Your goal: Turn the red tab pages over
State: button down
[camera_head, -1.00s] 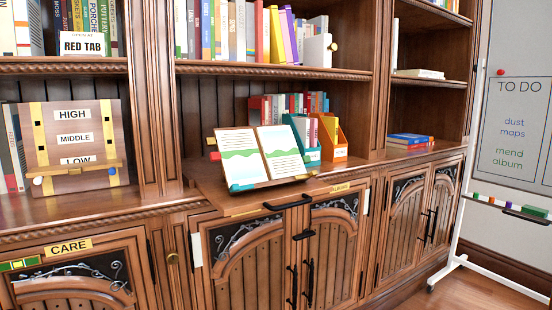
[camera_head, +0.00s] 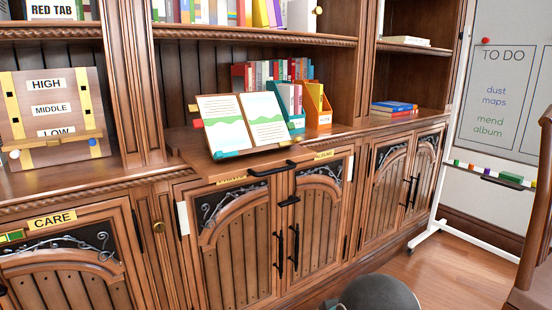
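An open book (camera_head: 243,124) with white, green and blue pages leans on a small dark stand on the cabinet ledge. A red tab (camera_head: 197,123) sticks out at its left edge. A teal tab or corner (camera_head: 222,155) shows at the lower left of the left page. A white card (camera_head: 50,8) reading RED TAB stands on the upper left shelf, its top cut off by the frame. My gripper is not in view, and nothing is seen touching the book.
The ledge (camera_head: 200,168) has a black handle (camera_head: 272,168) at its front. A teal and an orange book holder (camera_head: 318,118) stand right behind the book. A wooden HIGH/MIDDLE/LOW board (camera_head: 52,118) stands left. A wooden chair (camera_head: 535,215) is at right; a dark rounded shape (camera_head: 380,293) shows at the bottom.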

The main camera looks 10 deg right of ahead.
aim_at(223, 122)
jog(key=z, duration=0.15)
jog(key=k, duration=0.4)
jog(key=u, duration=1.35)
jog(key=i, duration=0.85)
jog(key=z, duration=0.05)
